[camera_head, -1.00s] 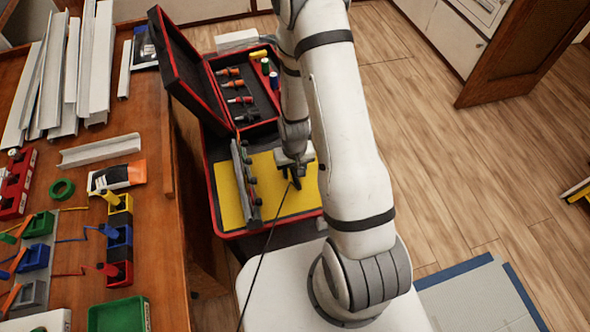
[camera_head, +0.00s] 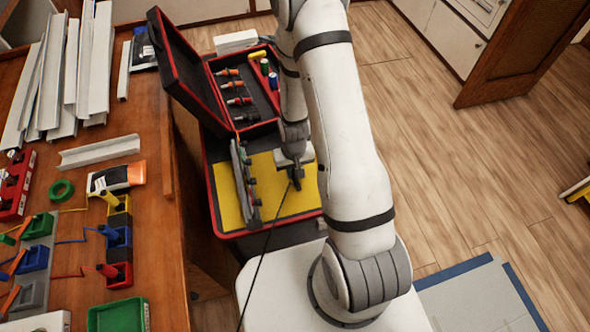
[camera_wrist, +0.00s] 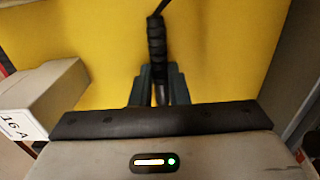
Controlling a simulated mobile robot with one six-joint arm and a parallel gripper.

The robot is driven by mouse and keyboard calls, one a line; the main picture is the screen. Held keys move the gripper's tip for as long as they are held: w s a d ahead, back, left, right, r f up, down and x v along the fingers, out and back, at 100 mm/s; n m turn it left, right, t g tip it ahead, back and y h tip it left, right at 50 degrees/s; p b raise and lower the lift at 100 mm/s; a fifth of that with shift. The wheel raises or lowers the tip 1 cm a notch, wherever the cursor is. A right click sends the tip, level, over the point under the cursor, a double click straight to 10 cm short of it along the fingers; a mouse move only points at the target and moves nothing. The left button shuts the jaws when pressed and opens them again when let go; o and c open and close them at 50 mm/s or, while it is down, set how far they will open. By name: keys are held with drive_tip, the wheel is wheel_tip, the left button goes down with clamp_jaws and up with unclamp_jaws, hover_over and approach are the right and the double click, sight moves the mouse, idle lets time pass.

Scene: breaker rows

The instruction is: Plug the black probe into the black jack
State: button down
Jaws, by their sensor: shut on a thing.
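The black probe (camera_wrist: 156,40) has a ribbed handle and a dark cable at its top. My gripper (camera_wrist: 160,88) is shut on it, with a finger on each side and the tip between them. In the head view my gripper (camera_head: 296,180) is over the yellow mat (camera_head: 290,203), just right of the grey row of modules (camera_head: 246,185). The probe is apart from that row. Small dark and green knobs show along the row, but I cannot tell which part is the black jack.
A red-edged case (camera_head: 182,60) stands open behind, with several orange and red handled tools in it. A wooden table (camera_head: 160,225) with coloured bins is at left. A pale block marked 16 A (camera_wrist: 45,95) is close left in the wrist view.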

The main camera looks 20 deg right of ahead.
drive_tip(key=w+r+p, duration=0.3)
drive_tip(key=w+r, duration=0.1)
drive_tip(key=r, duration=0.4)
drive_tip(key=w+r+p, duration=0.3)
drive_tip(key=w+r, duration=0.1)
drive_tip(key=r, duration=0.5)
drive_tip(key=shift+p, duration=0.35)
